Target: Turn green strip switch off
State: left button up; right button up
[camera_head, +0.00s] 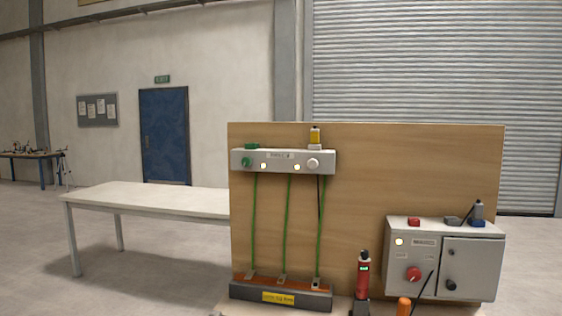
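A pale grey strip (281,161) is fixed across the upper left of an upright wooden board. A round green knob (246,162), which looks like the green switch, sits at its left end. Beside the knob a small lamp (263,166) glows pale. A second lit lamp (297,167) and a white knob (313,163) are on the right part of the strip. Which way the green knob is set is too small to tell. Neither of my grippers shows in the head view.
Green cables (288,220) hang from the strip to a dark block (310,299) with a yellow label. A grey control box (440,268) with a red knob stands lower right. A red device (362,275) stands before the board. A white table (150,199) is left.

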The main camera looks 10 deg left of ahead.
aim_at(246, 162)
jog(key=j, duration=0.6)
jog(key=i+j, duration=0.15)
jog(key=j, duration=1.05)
jog(key=i+z, duration=0.05)
jog(key=i, duration=0.05)
